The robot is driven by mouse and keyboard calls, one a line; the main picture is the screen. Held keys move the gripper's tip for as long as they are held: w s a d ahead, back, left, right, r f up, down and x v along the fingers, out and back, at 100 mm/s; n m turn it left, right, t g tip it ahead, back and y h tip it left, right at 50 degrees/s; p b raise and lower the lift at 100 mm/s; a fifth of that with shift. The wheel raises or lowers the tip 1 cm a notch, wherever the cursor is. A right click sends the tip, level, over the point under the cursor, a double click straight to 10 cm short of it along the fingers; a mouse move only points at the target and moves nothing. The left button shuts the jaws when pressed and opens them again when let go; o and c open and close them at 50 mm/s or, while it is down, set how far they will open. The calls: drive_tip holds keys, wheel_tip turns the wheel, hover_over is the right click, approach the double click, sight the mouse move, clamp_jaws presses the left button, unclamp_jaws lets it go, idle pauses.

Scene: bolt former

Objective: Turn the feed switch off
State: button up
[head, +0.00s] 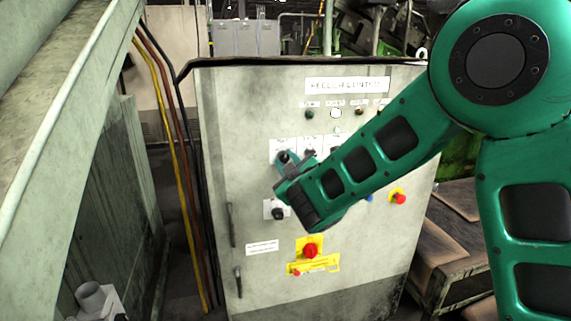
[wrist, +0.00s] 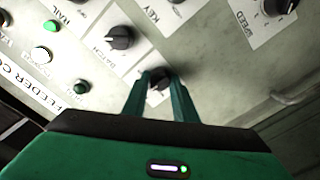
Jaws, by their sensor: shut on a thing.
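The feeder control cabinet (head: 340,235) stands ahead, with a row of black rotary switches high on its front. My gripper (head: 283,160) is at the leftmost switch of this row, which I take to be the feed switch. In the wrist view, my gripper (wrist: 158,78) has its two green fingers on either side of that black knob (wrist: 156,84), shut on it. The knob's label and pointer are mostly hidden by the fingers, so I cannot tell its setting.
Another black switch (wrist: 120,37) is close beside the held one. Below the gripper is a black knob on a white plate (head: 277,210). A red knob on yellow (head: 310,251) is lower down. A red button (head: 400,198) is at the right. Cables run left of the cabinet.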

drive_tip(key=shift+n, duration=0.5)
drive_tip(key=o, duration=1)
drive_tip(key=shift+o, duration=0.2)
drive_tip(key=v, duration=1)
drive_tip(key=shift+s+d, duration=0.15)
drive_tip(key=shift+s, duration=0.15)
